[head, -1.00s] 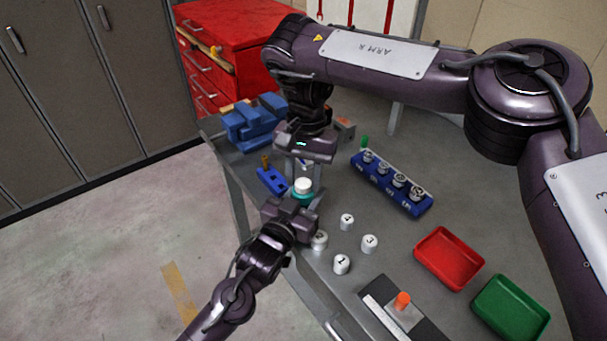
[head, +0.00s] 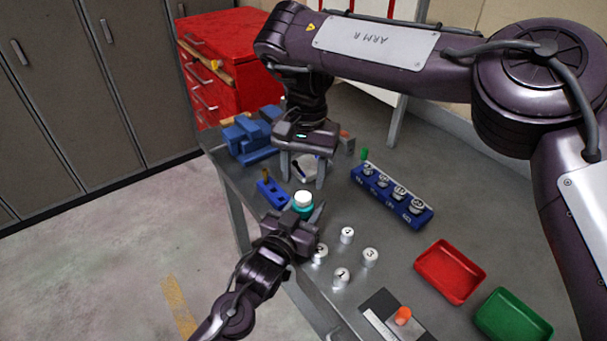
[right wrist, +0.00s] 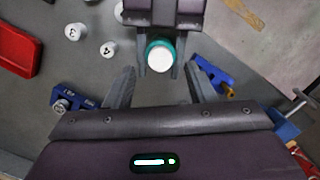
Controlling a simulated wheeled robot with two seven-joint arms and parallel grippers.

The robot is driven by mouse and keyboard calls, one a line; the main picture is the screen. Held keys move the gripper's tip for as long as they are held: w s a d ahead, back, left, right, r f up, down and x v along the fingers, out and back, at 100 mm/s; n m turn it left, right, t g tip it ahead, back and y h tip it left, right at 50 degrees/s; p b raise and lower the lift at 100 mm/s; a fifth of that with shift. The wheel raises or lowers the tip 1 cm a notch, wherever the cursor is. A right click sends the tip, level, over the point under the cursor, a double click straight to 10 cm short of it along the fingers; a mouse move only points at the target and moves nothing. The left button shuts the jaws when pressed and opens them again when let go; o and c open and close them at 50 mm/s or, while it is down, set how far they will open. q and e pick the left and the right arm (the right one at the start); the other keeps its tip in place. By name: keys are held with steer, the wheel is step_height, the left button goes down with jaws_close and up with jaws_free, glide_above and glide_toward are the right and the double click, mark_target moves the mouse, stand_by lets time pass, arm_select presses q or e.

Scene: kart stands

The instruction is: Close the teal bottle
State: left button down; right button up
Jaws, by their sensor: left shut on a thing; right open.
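The teal bottle (head: 302,209) stands upright near the left edge of the workbench with a white cap (head: 303,197) on its top. In the right wrist view the cap (right wrist: 160,57) shows from above with the teal rim around it; I cannot tell how tightly it sits. My left gripper (head: 303,213) is shut on the bottle from the near side. My right gripper (head: 304,183) is open and empty above and behind the bottle, pointing down. In the right wrist view its fingers (right wrist: 160,85) are spread apart, clear of the cap.
Several white numbered cylinders (head: 347,235) stand right of the bottle. A blue rack (head: 392,195) holds metal pieces. A blue vise (head: 248,137) and a small blue block (head: 272,192) are at left. Red (head: 450,271) and green (head: 512,316) trays lie at right.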

steer(key=shift+c, duration=0.4)
steer(key=n, duration=0.4)
steer(key=shift+w+r+n, duration=0.1)
steer(key=shift+r+n, duration=0.1)
steer(key=shift+n, duration=0.1)
steer(key=n, duration=0.7)
steer(key=shift+a+r, duration=0.15)
steer(key=shift+r, duration=0.1)
steer(key=n, duration=0.4)
steer(key=shift+r+n+t, duration=0.2)
steer(key=shift+n+t, duration=0.1)
steer(key=n, duration=0.7)
steer(key=shift+r, duration=0.2)
steer(key=n, duration=0.4)
steer(key=shift+r+n, duration=0.2)
steer(key=shift+n, duration=0.1)
steer(key=n, duration=0.6)
steer(key=shift+r+n+t, duration=0.2)
steer(key=shift+n+t, duration=0.1)
steer(key=shift+n, duration=0.1)
steer(key=n, duration=0.6)
steer(key=shift+r+n, duration=0.15)
steer(key=shift+n, duration=0.25)
steer(key=n, duration=0.5)
steer(key=shift+s+r, duration=0.15)
steer(key=shift+s, duration=0.05)
